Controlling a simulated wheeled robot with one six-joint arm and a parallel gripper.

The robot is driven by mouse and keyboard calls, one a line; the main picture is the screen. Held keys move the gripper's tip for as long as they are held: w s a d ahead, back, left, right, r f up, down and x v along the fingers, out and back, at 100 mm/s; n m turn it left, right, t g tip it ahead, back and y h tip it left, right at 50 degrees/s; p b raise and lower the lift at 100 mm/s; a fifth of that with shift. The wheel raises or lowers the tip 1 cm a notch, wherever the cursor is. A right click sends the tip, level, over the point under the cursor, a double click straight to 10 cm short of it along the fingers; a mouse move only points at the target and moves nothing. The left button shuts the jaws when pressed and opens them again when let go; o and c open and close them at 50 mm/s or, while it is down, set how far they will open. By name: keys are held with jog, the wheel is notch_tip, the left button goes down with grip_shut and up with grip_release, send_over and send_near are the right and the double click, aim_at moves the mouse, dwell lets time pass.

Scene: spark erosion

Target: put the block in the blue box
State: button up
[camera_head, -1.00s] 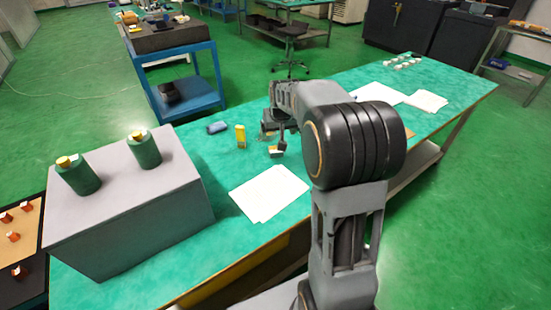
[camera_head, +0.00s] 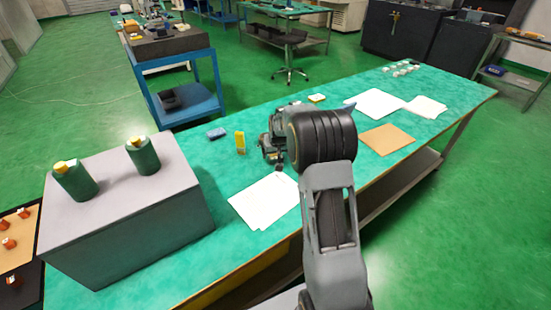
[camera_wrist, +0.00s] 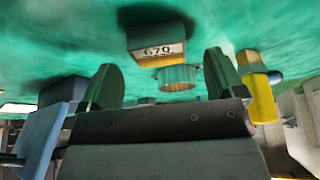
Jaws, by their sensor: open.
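The block (camera_wrist: 157,45), dark grey with a pale plate reading what looks like 670, lies on the green table top in the wrist view, ahead of my gripper. My gripper (camera_wrist: 160,62) is open, with its two green-padded fingers apart and the block seen between and beyond the tips. I cannot tell the exact gap. In the head view my arm hides most of the gripper and the block. A small blue object (camera_head: 216,133), possibly the blue box, is on the table left of the gripper; I cannot tell whether it is hollow.
A yellow upright item (camera_head: 240,142) stands close left of my gripper. White papers (camera_head: 264,203) lie in front. A grey box (camera_head: 128,220) with two green bottles stands at the left. A brown board (camera_head: 386,139) lies to the right. A short metallic ring (camera_wrist: 178,77) shows beside the block.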

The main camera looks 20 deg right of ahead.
jog(key=shift+x, duration=1.3)
jog(key=c, duration=1.3)
jog(key=shift+r, duration=0.1)
jog(key=shift+c, duration=0.8)
jog(key=shift+r, duration=0.15)
